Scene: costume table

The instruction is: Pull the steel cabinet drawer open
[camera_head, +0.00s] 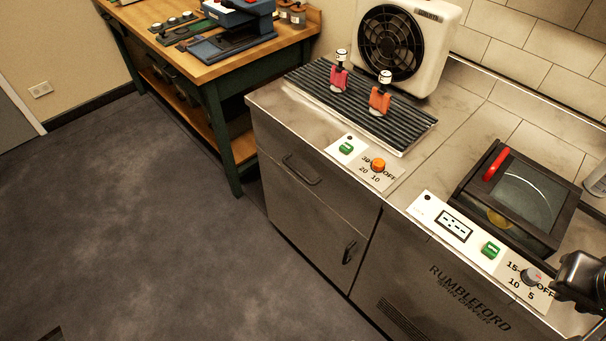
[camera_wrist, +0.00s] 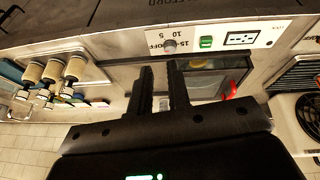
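The steel cabinet (camera_head: 273,205) stands left of centre in the head view. Its upper drawer (camera_head: 316,191) appears flush with the front and has a dark bar handle (camera_head: 301,169). Below it is a door or lower panel with another dark handle (camera_head: 349,251). My gripper shows partly at the right edge of the head view, well to the right of the drawer. In the wrist view my gripper (camera_wrist: 162,75) has two dark fingers apart with nothing between them.
A spin dryer (camera_head: 470,290) with a dark lidded top and red handle (camera_head: 496,165) adjoins the cabinet on the right. A ribbed rack (camera_head: 330,91) with two stamp-like tools and a fan (camera_head: 410,45) stand on top. A wooden workbench (camera_head: 190,55) is left. The floor in front is clear.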

